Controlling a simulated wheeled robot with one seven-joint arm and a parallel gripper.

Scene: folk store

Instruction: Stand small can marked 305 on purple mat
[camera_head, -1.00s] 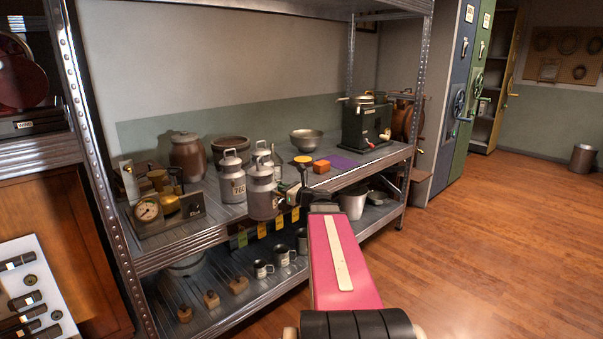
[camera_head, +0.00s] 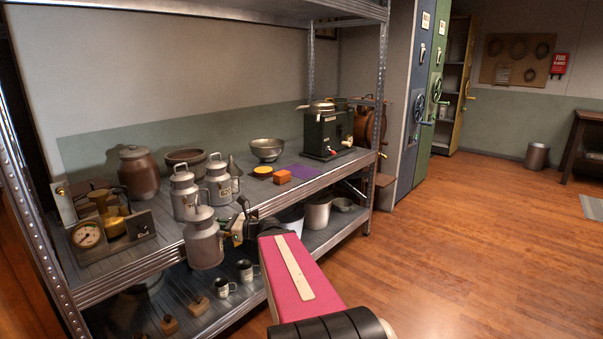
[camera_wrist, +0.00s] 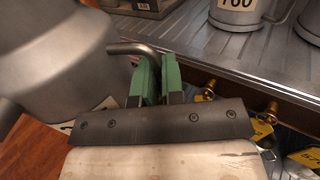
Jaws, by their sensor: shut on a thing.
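A grey metal can (camera_head: 204,247) hangs from my gripper (camera_head: 237,228) at the shelf's front edge. In the wrist view, the green fingers of my gripper (camera_wrist: 155,78) are shut on the side handle of this can (camera_wrist: 55,65). The can is roughly upright; its label shows only as a sliver and its number cannot be read. The purple mat (camera_head: 301,171) lies flat on the middle shelf, to the right and farther back, apart from the can. Its visible part is bare.
Two similar cans (camera_head: 186,200) (camera_head: 221,186) stand behind the held one; one is marked 760 (camera_wrist: 236,8). An orange block (camera_head: 282,178) and a yellow disc (camera_head: 263,170) sit left of the mat. A dark green machine (camera_head: 328,135) stands to its right. A shelf post (camera_head: 380,110) rises at the right.

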